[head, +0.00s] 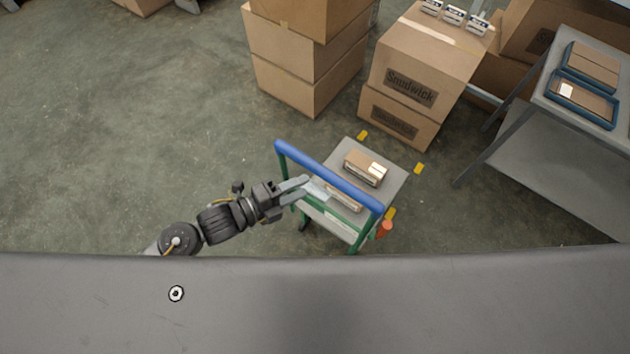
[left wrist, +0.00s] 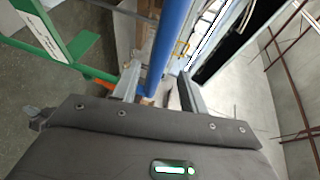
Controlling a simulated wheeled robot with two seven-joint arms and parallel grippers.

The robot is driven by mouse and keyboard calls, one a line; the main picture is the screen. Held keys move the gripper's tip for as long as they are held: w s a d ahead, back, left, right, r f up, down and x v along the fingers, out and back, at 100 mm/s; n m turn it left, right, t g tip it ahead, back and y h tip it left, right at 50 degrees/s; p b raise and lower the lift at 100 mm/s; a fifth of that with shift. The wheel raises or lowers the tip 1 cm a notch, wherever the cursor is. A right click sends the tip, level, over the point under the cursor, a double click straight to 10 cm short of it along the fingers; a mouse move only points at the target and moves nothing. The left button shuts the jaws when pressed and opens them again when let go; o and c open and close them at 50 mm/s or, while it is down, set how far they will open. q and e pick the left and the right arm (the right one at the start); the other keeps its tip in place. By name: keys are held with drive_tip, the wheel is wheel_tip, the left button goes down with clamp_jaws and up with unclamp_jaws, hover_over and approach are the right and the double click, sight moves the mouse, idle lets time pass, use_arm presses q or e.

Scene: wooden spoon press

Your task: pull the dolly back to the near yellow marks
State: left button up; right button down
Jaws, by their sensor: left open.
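The dolly has a grey deck (head: 397,175), a green frame and a blue handle bar (head: 330,177); its handle side faces me. My left gripper (head: 313,187) is at the left part of the handle. In the left wrist view the blue bar (left wrist: 168,45) runs between the two open fingers of my left gripper (left wrist: 160,88); I cannot tell whether either finger touches it. Yellow marks lie on the floor at the dolly's far side (head: 362,135), far right corner (head: 418,168) and right side (head: 390,213). My right gripper is out of view.
Boxes (head: 365,167) ride on the dolly deck. An orange object (head: 384,229) is at its near right corner. Stacked cartons (head: 290,75) stand behind it, and a grey table (head: 560,150) is at the right. The floor to the left (head: 120,120) is clear.

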use_arm(q)
drive_tip(key=shift+v, duration=1.35)
drive_tip(key=w+a+f+n+t+y, duration=0.1)
drive_tip(key=w+a+f+n+y, duration=0.3)
drive_tip(key=f, duration=0.3)
drive_tip(key=w+a+f+n+y, duration=0.1)
drive_tip(key=w+a+f+n, duration=0.1)
drive_tip(key=a+f+n, duration=0.4)
drive_tip(key=s+a+f+n+g+y, duration=0.1)
drive_tip(key=s+a+f+n+y, duration=0.25)
drive_tip(key=f, duration=0.55)
drive_tip(key=a+f+n+y, duration=0.2)
drive_tip(key=a+f+n, duration=0.35)
drive_tip(key=f, duration=0.25)
drive_tip(key=s+a+f+n+g+y, duration=0.1)
drive_tip(key=s+a+f+n+g, duration=0.15)
drive_tip(key=s+f, duration=0.4)
drive_tip(key=s+a+f+n+g+y, duration=0.1)
drive_tip(key=s+a+f+n+y, duration=0.2)
drive_tip(key=s+f, duration=0.4)
drive_tip(key=s+d+f+n+g, duration=0.1)
drive_tip(key=s+f, duration=0.1)
drive_tip(key=s, duration=0.7)
drive_tip(key=s+d+f+n+g+b, duration=0.1)
drive_tip(key=s+d+f+g, duration=0.1)
drive_tip(key=s, duration=0.7)
drive_tip(key=shift+d+h, duration=0.2)
drive_tip(key=shift+h, duration=0.15)
